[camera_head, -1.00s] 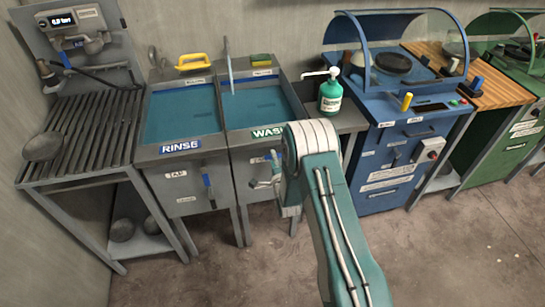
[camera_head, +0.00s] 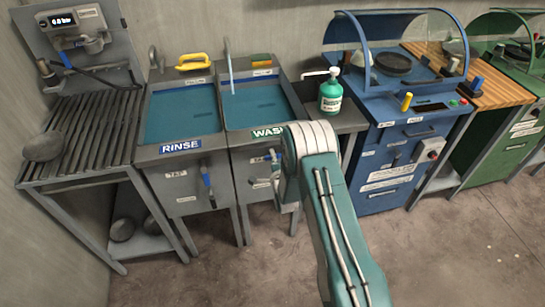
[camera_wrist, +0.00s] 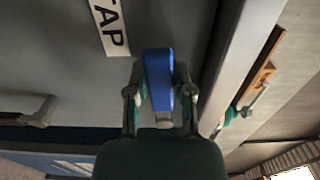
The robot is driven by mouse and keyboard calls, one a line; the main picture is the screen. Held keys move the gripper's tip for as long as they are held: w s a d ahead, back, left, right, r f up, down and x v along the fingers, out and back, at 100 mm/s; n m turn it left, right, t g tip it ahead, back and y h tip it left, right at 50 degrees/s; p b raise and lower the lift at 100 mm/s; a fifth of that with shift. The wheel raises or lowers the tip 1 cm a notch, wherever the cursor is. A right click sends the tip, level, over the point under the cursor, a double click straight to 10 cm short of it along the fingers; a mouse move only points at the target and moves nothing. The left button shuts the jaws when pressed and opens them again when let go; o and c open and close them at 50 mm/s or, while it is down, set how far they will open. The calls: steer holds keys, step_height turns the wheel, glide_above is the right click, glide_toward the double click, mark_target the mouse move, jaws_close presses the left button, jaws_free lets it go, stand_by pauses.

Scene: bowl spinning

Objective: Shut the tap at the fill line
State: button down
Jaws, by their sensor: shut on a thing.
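The wash basin (camera_head: 257,106) holds blue water, and a thin pale stream (camera_head: 230,75) comes down at its back left. I cannot make out a fill line on its wall. In the wrist view, my gripper (camera_wrist: 160,105) is shut on a blue tap lever (camera_wrist: 158,75), with one finger on each side. A white TAP label (camera_wrist: 110,27) is on the grey panel beside it. In the head view, my arm hides most of my gripper, and only a bit of the blue lever (camera_head: 274,158) shows below the WASH sign (camera_head: 268,132).
Open floor (camera_head: 450,250) lies in front.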

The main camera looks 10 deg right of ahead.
steer(key=shift+w+d+f+n, duration=0.1)
steer(key=shift+d+f+n, duration=0.55)
steer(key=shift+n, duration=1.05)
steer(key=shift+d+f+n, duration=0.2)
steer(key=shift+f+n, duration=0.85)
steer(key=shift+n, duration=0.65)
steer(key=shift+w+d+f+n, duration=0.1)
steer(key=shift+d+f+n, duration=0.55)
steer(key=shift+n, duration=1.05)
steer(key=shift+a+f, duration=0.15)
steer(key=shift+f, duration=0.1)
steer(key=shift+c, duration=2.4)
jaws_free()
